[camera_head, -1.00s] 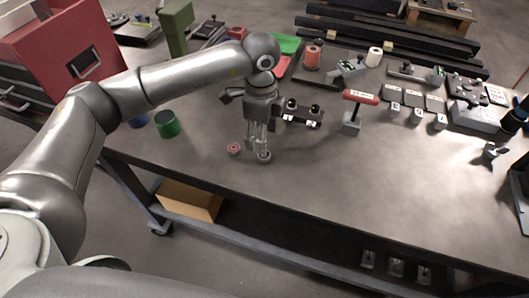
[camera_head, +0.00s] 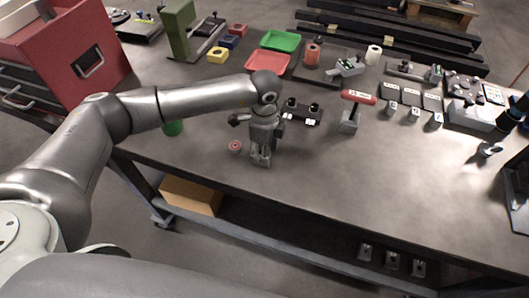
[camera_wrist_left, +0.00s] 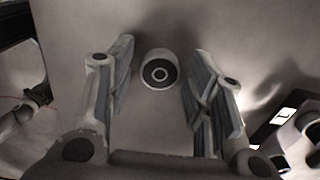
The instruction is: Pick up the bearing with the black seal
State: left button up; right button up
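My left gripper (camera_head: 261,160) points down at the table near its front edge. In the left wrist view its two fingers (camera_wrist_left: 160,65) are open and apart. A round bearing with a black seal (camera_wrist_left: 160,70) and pale outer ring lies between the fingertips, with a gap on each side. In the head view this bearing is hidden by the gripper. A bearing with a red seal (camera_head: 235,146) lies on the table just left of the gripper. My right gripper is not in view.
A dark fixture with silver pegs (camera_head: 302,111) stands behind the gripper. A red-handled tool on a grey block (camera_head: 349,120) is to its right. Red (camera_head: 267,63) and green (camera_head: 281,41) trays lie farther back. The table (camera_head: 330,180) front right is clear.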

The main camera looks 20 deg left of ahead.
pick_arm(q)
jog(key=c, duration=0.8)
jog(key=shift+r, duration=0.1)
